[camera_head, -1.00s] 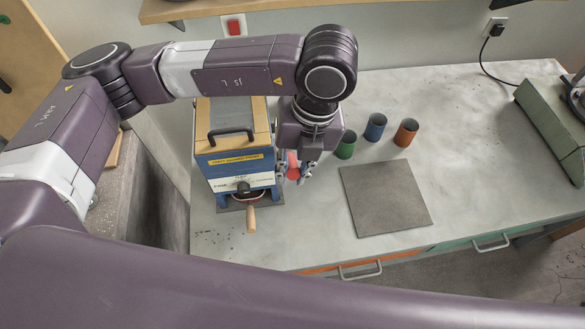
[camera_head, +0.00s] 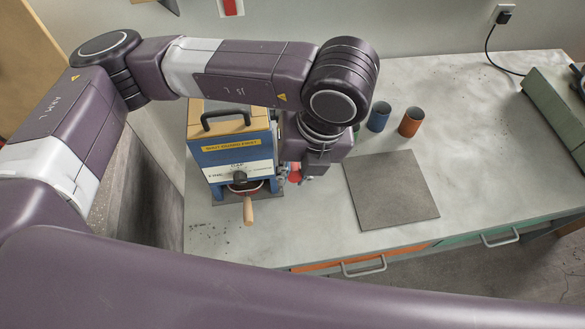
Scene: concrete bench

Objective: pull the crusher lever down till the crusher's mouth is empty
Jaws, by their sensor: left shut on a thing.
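The crusher (camera_head: 228,159) is a blue and white box with a wooden top, a black carry handle and a yellow label, standing at the left of the bench. Its lever shows as a red grip (camera_head: 294,173) at its right side. My left gripper (camera_head: 300,177) is at that red grip, shut on it, with the fingers partly hidden by the wrist. The rear of the crusher's top is hidden behind my left arm, and I cannot see into its mouth. My right gripper is out of view.
A wooden handle (camera_head: 248,211) sticks out at the crusher's front. A flat grey plate (camera_head: 391,190) lies to the right. A blue cup (camera_head: 379,117) and an orange cup (camera_head: 411,122) stand behind it; a green cup is mostly hidden.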

